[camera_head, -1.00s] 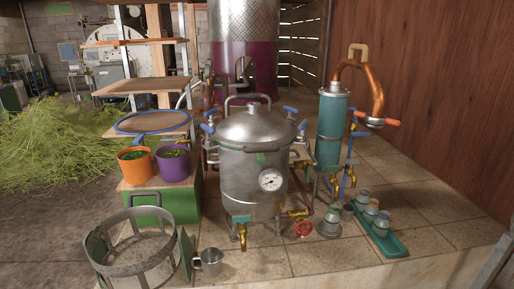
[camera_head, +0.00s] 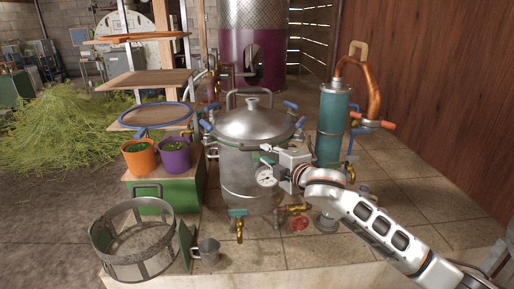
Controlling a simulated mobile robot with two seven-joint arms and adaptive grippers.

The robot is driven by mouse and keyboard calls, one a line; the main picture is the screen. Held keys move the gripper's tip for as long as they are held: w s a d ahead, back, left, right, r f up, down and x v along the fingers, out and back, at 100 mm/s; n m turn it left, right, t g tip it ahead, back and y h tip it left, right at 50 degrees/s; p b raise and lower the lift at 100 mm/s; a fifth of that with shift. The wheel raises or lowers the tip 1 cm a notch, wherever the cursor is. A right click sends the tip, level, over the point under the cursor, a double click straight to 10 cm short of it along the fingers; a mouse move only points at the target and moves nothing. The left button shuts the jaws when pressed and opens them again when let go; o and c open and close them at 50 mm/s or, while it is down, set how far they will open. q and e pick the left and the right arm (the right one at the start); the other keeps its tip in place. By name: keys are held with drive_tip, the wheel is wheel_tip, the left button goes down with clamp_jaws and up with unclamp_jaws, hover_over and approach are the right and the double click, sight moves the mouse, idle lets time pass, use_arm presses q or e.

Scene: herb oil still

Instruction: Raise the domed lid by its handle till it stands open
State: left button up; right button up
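The domed lid (camera_head: 252,125) is a shiny steel dome lying shut on the steel still pot (camera_head: 238,178). Blue-handled clamps stand around its rim. A grey loop handle (camera_head: 249,92) rises behind the dome. The lid's front handle, a bar with green at the rim, is partly hidden by my gripper. My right gripper (camera_head: 266,153) is at the front right of the pot, just below the lid rim and above the dial gauge (camera_head: 265,176). Its fingers look spread, with nothing clearly between them; contact with the handle cannot be told. My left gripper is out of view.
A teal condenser (camera_head: 332,125) with a copper pipe stands close on the right. Orange (camera_head: 139,160) and purple (camera_head: 174,158) pots sit on a green box at left. A mesh basket (camera_head: 133,258) and a metal mug (camera_head: 206,251) are in front left. My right forearm hides the jar tray.

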sight(258, 149)
drive_tip(key=shift+x, duration=3.7)
clamp_jaws()
